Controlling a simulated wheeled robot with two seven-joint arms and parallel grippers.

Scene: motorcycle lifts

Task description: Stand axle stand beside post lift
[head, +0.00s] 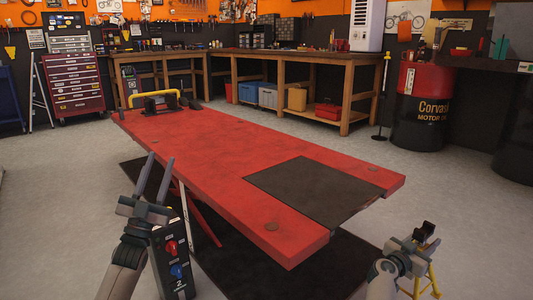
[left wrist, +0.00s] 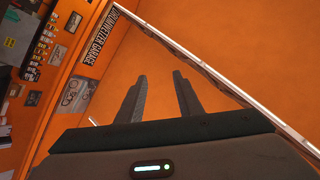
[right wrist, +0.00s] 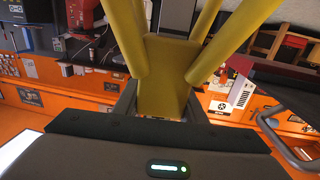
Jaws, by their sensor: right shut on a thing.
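The yellow axle stand (head: 429,284) is at the lower right of the head view, held in my right gripper (head: 418,243). Its yellow legs (right wrist: 133,40) splay out close in front of the right wrist camera; its foot is cut off or hidden. A red lift platform (head: 220,152) with a dark plate stretches across the middle of the floor, left of the stand. I cannot make out a separate post lift. My left gripper (head: 161,161) is open and empty, raised at the left of the platform; its two fingers stand apart in the left wrist view (left wrist: 159,80).
A control box (head: 172,262) with red and blue knobs stands beside my left arm. A black mat (head: 310,275) lies under the platform. Workbenches (head: 300,60) line the back, and a red-black oil drum (head: 422,105) stands right. Grey floor (head: 400,180) is clear right of the platform.

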